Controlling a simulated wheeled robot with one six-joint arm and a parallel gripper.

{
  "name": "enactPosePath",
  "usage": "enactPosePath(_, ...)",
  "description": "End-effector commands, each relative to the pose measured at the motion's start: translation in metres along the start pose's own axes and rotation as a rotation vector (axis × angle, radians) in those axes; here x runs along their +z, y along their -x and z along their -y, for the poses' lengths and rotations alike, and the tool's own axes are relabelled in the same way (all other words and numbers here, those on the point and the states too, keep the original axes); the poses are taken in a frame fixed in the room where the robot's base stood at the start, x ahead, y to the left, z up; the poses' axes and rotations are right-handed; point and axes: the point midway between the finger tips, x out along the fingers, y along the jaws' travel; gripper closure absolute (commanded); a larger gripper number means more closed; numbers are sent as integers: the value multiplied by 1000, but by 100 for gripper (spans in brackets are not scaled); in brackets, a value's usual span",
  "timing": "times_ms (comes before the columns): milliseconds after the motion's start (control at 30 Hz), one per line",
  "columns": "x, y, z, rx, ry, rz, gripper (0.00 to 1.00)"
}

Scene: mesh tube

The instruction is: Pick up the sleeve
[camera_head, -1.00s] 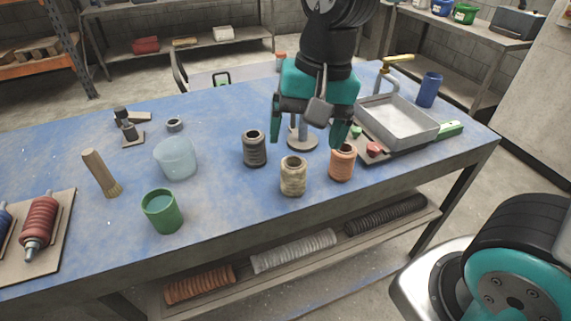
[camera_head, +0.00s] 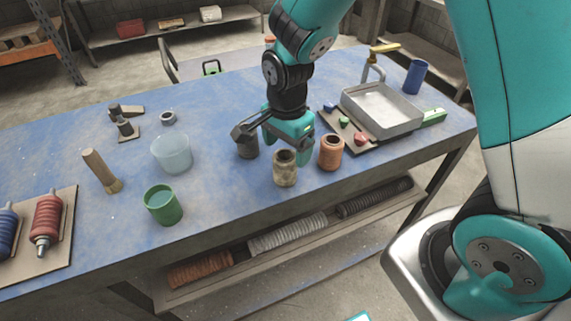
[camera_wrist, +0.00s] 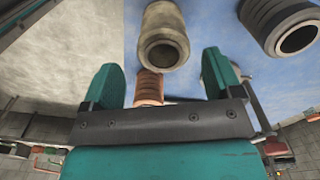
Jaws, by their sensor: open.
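Three short upright tubes stand near the table's front edge; which is the sleeve I cannot tell. The beige tube (camera_head: 285,170) is in the middle, the copper tube (camera_head: 331,152) to its right, and the dark grey tube (camera_head: 247,148) to its left, partly behind my gripper. My gripper (camera_head: 288,143) is open and empty, its fingers pointing down just behind and above the beige tube. In the wrist view the beige tube (camera_wrist: 163,40) lies ahead, between the lines of the open fingers (camera_wrist: 160,75). A brown ribbed piece shows behind it.
A green cup (camera_head: 163,205), a translucent tub (camera_head: 172,155) and a brush (camera_head: 102,170) stand to the left. A grey tray (camera_head: 382,112) and a board with small coloured pieces (camera_head: 340,128) lie to the right. Ribbed hoses (camera_head: 287,234) lie on the lower shelf.

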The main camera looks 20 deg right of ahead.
Motion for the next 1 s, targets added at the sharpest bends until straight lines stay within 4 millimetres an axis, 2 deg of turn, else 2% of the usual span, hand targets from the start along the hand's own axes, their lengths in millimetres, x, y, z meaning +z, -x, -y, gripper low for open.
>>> enactPosePath(167, 1, -10, 0, 3, 1, 1, 15)
enactPosePath(500, 2, -52, 4, 3, 1, 1, 15)
enactPosePath(767, 2, -57, 4, -1, 1, 0, 15)
enactPosePath(800, 2, -57, 4, -1, 1, 0, 17)
enactPosePath(1000, 2, -57, 4, 0, 1, 0, 63)
